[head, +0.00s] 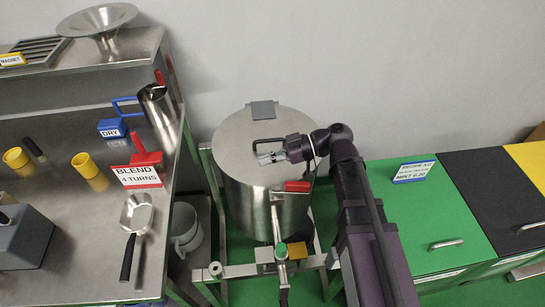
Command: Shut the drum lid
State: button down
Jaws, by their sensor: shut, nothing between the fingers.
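The steel drum (265,212) stands in a metal frame in the middle of the head view. Its round lid (240,135) lies flat across the top; I see no open gap at the rim from this angle. A grey hinge block (263,110) is at the lid's back edge. A red latch or handle (297,187) is at the front rim. My gripper (262,157) is shut and empty, over the middle of the lid and pointing left. I cannot tell whether it touches the lid. It hides part of the lid's surface and a dark handle-like piece there.
A steel bench (70,210) at left holds a scoop (137,212), yellow cups and a red BLEND sign (137,176). Green (420,215) and black (490,195) cabinets stand at right. A valve pipe (278,225) rises in front of the drum.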

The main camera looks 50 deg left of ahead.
aim_at(266, 182)
jog(key=shift+s+d+f+b, duration=0.1)
jog(key=shift+d+f+b, duration=0.1)
jog(key=shift+f+b, duration=0.65)
jog(key=shift+s+f+b, duration=0.3)
jog(key=shift+f+b, duration=0.05)
jog(key=shift+f, duration=0.45)
jog(key=shift+r, duration=0.2)
notch_tip(266, 182, up, 4)
jog(key=p, duration=0.4)
jog(key=p+v, duration=0.2)
jog(key=v, duration=0.8)
jog(key=shift+s+d+f, duration=0.2)
jog(key=shift+d, duration=0.05)
